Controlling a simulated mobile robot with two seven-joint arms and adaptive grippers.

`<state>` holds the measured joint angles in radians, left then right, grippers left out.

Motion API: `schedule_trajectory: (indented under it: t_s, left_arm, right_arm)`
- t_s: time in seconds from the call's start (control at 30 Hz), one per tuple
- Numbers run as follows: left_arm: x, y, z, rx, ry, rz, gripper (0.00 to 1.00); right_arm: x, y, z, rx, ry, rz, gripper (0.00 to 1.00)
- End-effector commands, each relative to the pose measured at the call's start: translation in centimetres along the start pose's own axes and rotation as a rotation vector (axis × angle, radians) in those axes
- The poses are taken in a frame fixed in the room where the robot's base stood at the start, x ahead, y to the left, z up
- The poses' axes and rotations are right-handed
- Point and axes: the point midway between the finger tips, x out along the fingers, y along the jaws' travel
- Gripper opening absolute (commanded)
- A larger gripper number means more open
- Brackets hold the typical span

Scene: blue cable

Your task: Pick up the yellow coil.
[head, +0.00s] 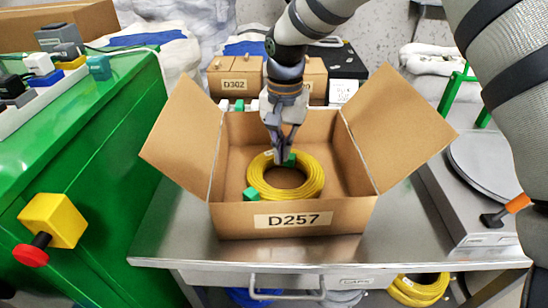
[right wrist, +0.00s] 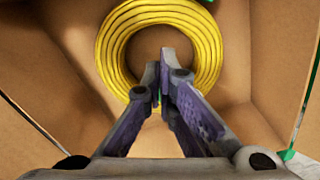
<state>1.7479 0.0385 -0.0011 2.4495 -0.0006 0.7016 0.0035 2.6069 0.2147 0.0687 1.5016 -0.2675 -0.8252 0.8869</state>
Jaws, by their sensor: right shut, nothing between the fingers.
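The yellow coil (head: 256,184) lies in the open cardboard box (head: 240,221) labelled D257 on the metal table. My right gripper (head: 281,158) reaches down into the box from above, over the coil's far side and hiding part of it. In the right wrist view the coil (right wrist: 117,40) is at the top centre. There the right gripper's fingertips (right wrist: 160,70) are close together with nothing between them, and they overlap the coil's open middle. I cannot tell whether they touch the coil. My left gripper is not in view.
Box flaps (head: 183,135) spread out at both sides. A scale (head: 490,165) stands right of the box. A green cabinet (head: 105,150) with a yellow and red switch (head: 53,220) is at left. Another yellow coil (head: 420,289) lies below the table.

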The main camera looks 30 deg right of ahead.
Motion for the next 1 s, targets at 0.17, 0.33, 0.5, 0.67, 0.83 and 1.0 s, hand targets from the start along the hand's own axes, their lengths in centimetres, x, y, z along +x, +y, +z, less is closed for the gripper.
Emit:
schedule_trajectory:
  t_s: [0.17,0.33,0.5,0.67,0.83,1.0]
  left_arm:
    - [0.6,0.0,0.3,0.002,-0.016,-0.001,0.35]
    - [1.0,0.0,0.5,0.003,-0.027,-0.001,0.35]
    - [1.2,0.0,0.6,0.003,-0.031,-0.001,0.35]
    - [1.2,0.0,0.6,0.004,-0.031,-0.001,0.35]
    - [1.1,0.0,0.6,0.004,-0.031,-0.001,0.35]
    - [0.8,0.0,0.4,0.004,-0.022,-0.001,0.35]
  right_arm:
    - [4.1,0.1,0.2,-0.002,-0.007,0.006,0.00]
    - [7.1,0.1,0.2,-0.004,-0.005,0.006,0.00]
    - [8.5,0.1,0.1,-0.003,-0.003,0.003,0.00]
    - [8.7,0.0,0.1,-0.004,-0.002,0.002,0.00]
    - [8.7,0.0,0.1,-0.004,-0.001,0.002,0.00]
    - [8.5,0.0,0.1,-0.005,0.000,0.002,0.00]
